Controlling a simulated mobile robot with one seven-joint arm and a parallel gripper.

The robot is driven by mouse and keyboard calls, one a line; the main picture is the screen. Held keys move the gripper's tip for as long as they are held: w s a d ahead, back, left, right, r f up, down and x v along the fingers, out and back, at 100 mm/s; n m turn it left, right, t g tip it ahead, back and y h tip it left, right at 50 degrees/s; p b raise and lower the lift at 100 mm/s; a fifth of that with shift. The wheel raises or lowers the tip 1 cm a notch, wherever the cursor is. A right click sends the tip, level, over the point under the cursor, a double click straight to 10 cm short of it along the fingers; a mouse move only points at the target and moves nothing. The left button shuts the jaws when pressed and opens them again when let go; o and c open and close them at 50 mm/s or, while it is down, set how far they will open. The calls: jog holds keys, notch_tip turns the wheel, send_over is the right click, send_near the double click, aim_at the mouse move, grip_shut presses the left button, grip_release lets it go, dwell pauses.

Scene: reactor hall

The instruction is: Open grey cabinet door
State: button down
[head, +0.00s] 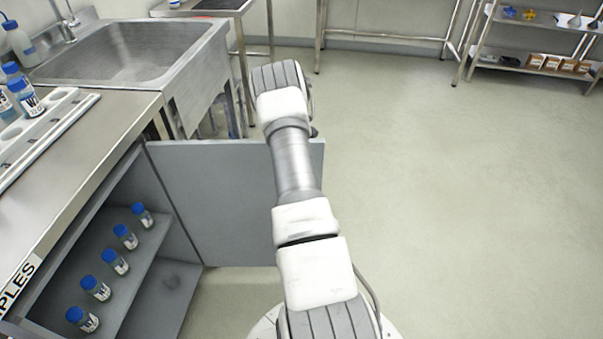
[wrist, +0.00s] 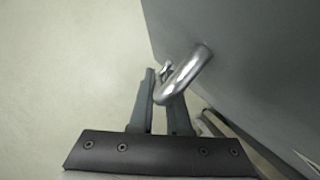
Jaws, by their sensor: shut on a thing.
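The grey cabinet door (head: 220,195) stands wide open in the head view, swung out from the cabinet (head: 165,290) under the counter. Its right part is hidden behind my arm. In the wrist view the door's grey face (wrist: 255,55) fills the right side, with a curved metal handle (wrist: 188,74) standing out from it. My gripper (wrist: 163,84) is shut on the handle, with one dark finger on each side of it. In the head view my gripper is hidden by the arm.
Several blue-capped bottles (head: 115,262) stand on the shelf inside the cabinet. A steel counter (head: 95,140) and a sink (head: 140,50) are at the left. A metal shelf rack (head: 535,45) stands far right. The floor (head: 450,190) to the right is clear.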

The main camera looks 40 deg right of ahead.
jog(key=shift+w+d, duration=0.1)
dwell(0.3)
jog(key=c, duration=0.9)
grip_release()
jog(key=p+v, duration=0.3)
jog(key=v, duration=1.4)
jog(key=shift+w+r, duration=0.1)
jog(key=shift+r, duration=0.05)
